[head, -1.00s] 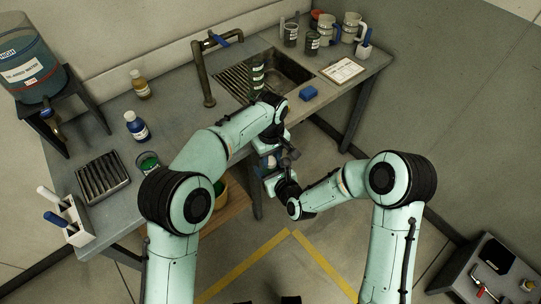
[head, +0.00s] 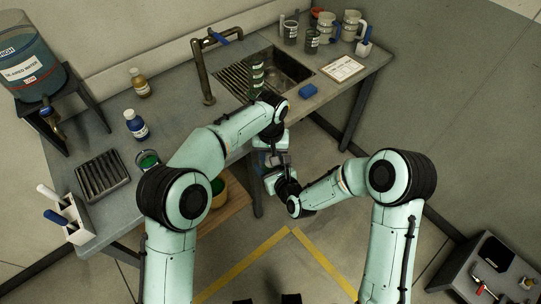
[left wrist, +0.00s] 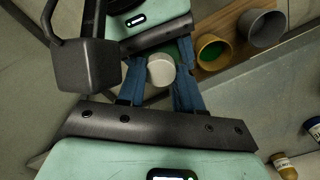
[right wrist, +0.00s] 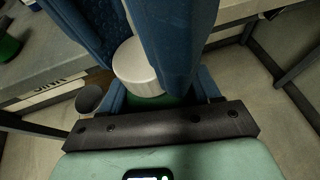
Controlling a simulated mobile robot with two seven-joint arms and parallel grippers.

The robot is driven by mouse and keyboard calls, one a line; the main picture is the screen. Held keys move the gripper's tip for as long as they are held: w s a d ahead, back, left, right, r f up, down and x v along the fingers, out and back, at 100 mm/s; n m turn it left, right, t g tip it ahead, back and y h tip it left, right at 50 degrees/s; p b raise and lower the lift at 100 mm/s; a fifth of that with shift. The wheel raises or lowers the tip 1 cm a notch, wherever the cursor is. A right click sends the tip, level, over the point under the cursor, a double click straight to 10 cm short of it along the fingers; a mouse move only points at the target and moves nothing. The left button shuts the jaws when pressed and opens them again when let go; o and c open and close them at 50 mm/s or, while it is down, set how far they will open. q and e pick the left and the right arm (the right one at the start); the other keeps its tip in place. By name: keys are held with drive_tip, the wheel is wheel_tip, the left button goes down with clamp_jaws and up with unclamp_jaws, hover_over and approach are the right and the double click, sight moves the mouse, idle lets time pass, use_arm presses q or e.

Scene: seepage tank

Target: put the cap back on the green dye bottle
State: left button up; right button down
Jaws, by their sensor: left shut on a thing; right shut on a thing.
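My left gripper (head: 271,158) and right gripper (head: 268,178) meet in front of the bench, where they hide most of what they hold in the head view. In the left wrist view the round white cap (left wrist: 161,70) is between the left gripper's blue fingers. In the right wrist view the cap (right wrist: 137,70) shows between the left fingers, over the green dye bottle (right wrist: 172,100). The bottle is mostly hidden between the right gripper's fingers, which are shut on it. The cap is right at the bottle's top; I cannot tell if it is seated.
On the bench (head: 185,124) stand a blue bottle (head: 137,125), an amber bottle (head: 141,88), a beaker of green liquid (head: 148,160) and a black rack (head: 102,176). The sink (head: 285,72) lies behind my grippers. Buckets (left wrist: 213,53) stand on the lower shelf. Open floor lies in front.

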use_arm(q)
drive_tip(key=o, duration=1)
drive_tip(key=shift+r, duration=2.25)
drive_tip(key=shift+c, duration=0.4)
drive_tip(key=n, duration=0.2)
drive_tip(key=r+n, duration=0.1)
drive_tip(key=shift+r+n, duration=0.25)
drive_tip(key=shift+n, duration=0.15)
drive_tip(key=n, duration=0.1)
drive_tip(key=r+n, duration=0.1)
drive_tip(key=n, duration=0.2)
drive_tip(key=shift+r+n, duration=0.4)
